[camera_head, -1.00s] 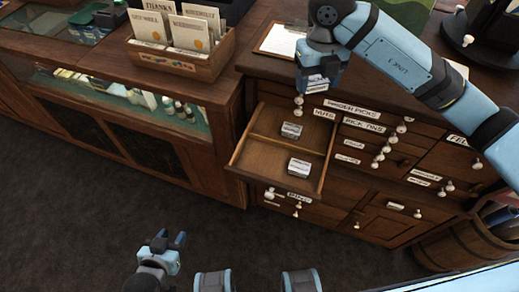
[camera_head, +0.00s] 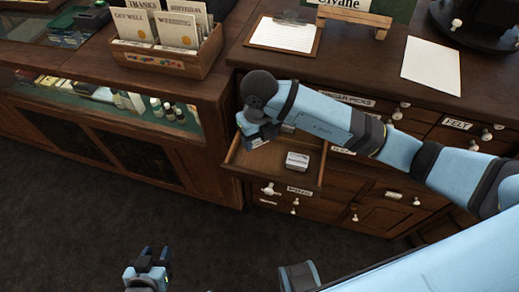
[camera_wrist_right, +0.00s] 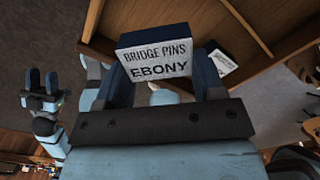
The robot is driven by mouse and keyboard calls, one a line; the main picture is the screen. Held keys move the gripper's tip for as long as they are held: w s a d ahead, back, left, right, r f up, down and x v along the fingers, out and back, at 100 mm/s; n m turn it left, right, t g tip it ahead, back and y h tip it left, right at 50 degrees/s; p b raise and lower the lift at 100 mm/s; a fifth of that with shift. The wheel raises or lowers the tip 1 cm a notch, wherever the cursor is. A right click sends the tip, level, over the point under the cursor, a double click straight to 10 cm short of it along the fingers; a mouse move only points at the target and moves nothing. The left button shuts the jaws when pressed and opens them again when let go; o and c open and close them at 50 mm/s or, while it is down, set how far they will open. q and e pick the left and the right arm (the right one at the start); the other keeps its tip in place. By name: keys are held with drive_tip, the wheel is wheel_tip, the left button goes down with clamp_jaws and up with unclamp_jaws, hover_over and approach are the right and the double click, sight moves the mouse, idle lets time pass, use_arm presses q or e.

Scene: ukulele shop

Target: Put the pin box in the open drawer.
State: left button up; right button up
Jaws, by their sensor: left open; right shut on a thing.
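The pin box (camera_wrist_right: 155,55), with a white label reading "BRIDGE PINS EBONY", is held between the fingers of my right gripper (camera_wrist_right: 160,88). In the head view my right gripper (camera_head: 260,136) is over the left side of the open drawer (camera_head: 240,167), and my arm hides part of the drawer. I cannot tell whether the box touches the drawer floor. Another small white-labelled box (camera_head: 297,160) lies in the drawer's near part; a box also shows in the wrist view (camera_wrist_right: 222,63). My left gripper (camera_head: 154,256) is open and empty, low over the floor.
A card box (camera_head: 170,62) stands on the counter left of the drawer. A clipboard (camera_head: 286,34) and a white sheet (camera_head: 431,64) lie on the cabinet top. Closed drawers with white knobs surround the open one. Dark carpet (camera_head: 90,215) is clear in front.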

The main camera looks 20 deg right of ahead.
sight(259, 158)
wheel_tip(259, 158, down, 7)
drive_tip(key=shift+r, duration=0.15)
idle(0.4)
drive_tip(key=o, duration=0.9)
